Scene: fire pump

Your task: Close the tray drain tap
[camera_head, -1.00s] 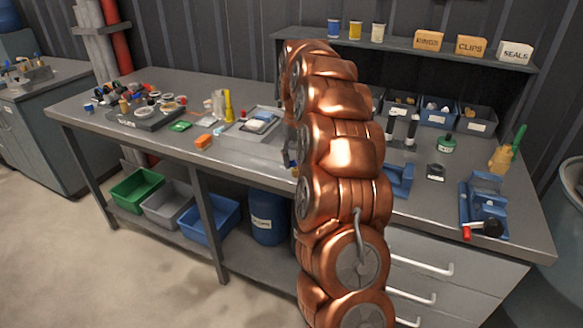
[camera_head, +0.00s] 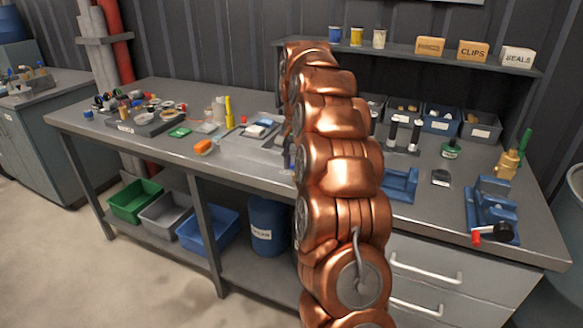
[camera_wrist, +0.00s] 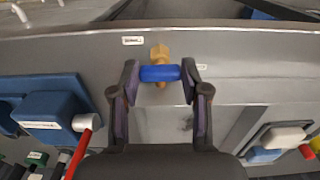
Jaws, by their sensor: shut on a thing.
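The tray drain tap shows in the wrist view as a brass body (camera_wrist: 160,53) with a blue handle (camera_wrist: 160,73), against a grey metal edge. The handle lies crosswise to the brass body, running left to right in the picture. My gripper (camera_wrist: 159,74) has one fingertip at each end of the blue handle and is shut on it. The grey tray (camera_head: 272,143) shows only partly there, left of the arm.
A blue block with a red-handled part (camera_wrist: 52,108) lies left of the gripper in the wrist view. In the head view, a blue vise (camera_head: 492,208) stands at the bench's right end.

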